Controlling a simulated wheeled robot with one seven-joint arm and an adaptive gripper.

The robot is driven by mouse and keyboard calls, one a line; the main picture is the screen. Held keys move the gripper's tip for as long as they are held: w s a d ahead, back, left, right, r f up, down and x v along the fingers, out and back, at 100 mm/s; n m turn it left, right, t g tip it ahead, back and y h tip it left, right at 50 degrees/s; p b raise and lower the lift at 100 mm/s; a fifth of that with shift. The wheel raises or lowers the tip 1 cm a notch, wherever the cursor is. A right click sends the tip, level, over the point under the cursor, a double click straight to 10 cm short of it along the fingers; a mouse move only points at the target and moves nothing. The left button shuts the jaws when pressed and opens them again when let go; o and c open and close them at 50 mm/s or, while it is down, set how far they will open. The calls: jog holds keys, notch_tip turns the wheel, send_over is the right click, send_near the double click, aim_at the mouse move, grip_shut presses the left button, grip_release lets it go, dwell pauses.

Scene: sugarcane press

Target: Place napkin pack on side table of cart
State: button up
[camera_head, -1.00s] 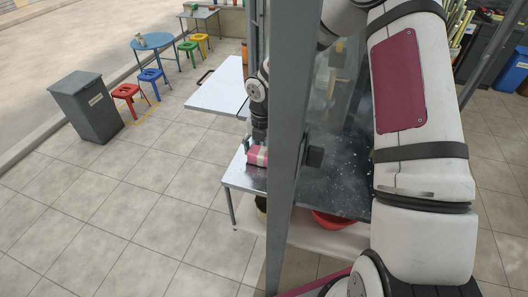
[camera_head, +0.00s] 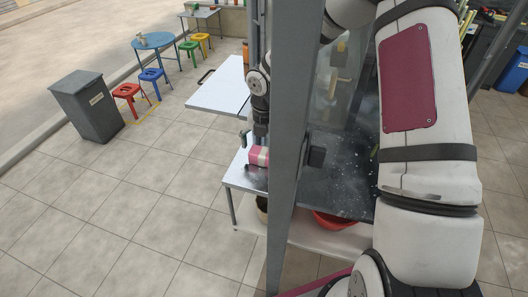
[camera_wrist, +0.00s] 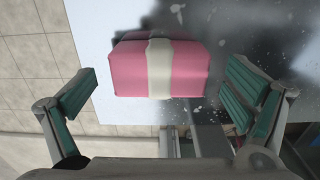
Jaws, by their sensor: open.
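The napkin pack (camera_wrist: 130,68) is pink with a pale band around its middle. It lies on the side table of the cart, whose light top (camera_wrist: 92,30) shows around it in the wrist view. In the head view the pack (camera_head: 259,155) sits near the far end of the side table (camera_head: 236,178), partly behind the grey post. My gripper (camera_wrist: 160,100) is open, with its green-padded fingers wide apart on either side of the pack and not touching it. In the head view my gripper (camera_head: 252,137) is just above the pack, partly hidden by the post.
The grey post (camera_head: 290,150) stands close in front of the table. A dark speckled cart surface (camera_head: 345,165) and a red bowl (camera_head: 333,220) lie to its right. A white folding table (camera_head: 218,88) stands behind.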

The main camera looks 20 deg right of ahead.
aim_at(264, 151)
notch_tip(264, 151, up, 10)
jog(key=shift+r+b, duration=0.25)
jog(key=shift+b, duration=0.2)
